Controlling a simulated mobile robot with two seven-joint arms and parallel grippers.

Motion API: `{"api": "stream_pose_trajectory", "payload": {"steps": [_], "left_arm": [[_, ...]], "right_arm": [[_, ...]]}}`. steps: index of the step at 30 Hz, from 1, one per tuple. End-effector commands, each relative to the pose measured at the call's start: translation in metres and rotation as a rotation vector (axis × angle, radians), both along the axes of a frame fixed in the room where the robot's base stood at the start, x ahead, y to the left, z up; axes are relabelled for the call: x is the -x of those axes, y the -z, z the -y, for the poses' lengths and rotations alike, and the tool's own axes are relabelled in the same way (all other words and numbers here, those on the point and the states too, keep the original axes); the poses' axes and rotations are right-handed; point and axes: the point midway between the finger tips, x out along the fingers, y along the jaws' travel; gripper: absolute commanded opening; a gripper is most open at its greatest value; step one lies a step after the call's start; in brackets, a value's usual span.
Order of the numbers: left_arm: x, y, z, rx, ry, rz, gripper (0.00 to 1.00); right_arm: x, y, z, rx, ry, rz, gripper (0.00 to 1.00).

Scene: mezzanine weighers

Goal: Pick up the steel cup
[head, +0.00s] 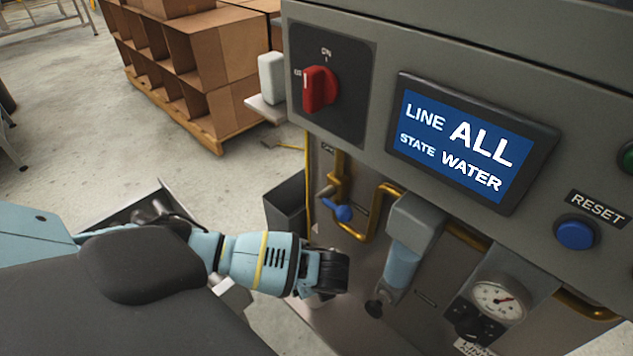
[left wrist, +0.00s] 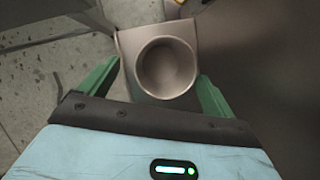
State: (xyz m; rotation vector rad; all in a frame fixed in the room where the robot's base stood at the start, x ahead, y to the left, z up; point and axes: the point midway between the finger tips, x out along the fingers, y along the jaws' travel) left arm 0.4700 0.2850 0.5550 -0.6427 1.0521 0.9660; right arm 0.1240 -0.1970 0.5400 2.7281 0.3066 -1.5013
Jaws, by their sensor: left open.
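The steel cup (left wrist: 146,84) is a round, grey, open-topped vessel seen from above in the left wrist view. It stands on a flat grey metal plate (left wrist: 126,42) and looks empty. My left gripper (left wrist: 158,72) is open, with one green finger on each side of the cup; I cannot tell whether either touches it. In the head view my left gripper (head: 327,277) is low in front of the machine, and its dark end hides the cup. My right gripper is not in view.
The machine (head: 375,55) has a red switch (head: 320,90), a screen (head: 470,140), a blue reset button (head: 575,235) and a gauge (head: 498,302). A grey spout (head: 410,225) and brass pipes stick out near my left gripper. Boxes (head: 185,60) stand on a pallet behind.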

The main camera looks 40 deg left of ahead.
Motion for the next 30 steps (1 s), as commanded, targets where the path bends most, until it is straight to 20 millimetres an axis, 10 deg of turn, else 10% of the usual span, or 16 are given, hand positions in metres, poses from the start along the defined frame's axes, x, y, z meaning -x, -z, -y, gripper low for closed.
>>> {"api": "stream_pose_trajectory", "payload": {"steps": [26,30], "left_arm": [[-0.015,0.053,-0.017,0.002,0.001,0.002,0.89],[-0.015,0.053,-0.017,0.002,0.001,0.001,0.75]], "right_arm": [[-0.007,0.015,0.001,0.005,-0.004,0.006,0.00],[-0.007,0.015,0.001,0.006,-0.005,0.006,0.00]]}}
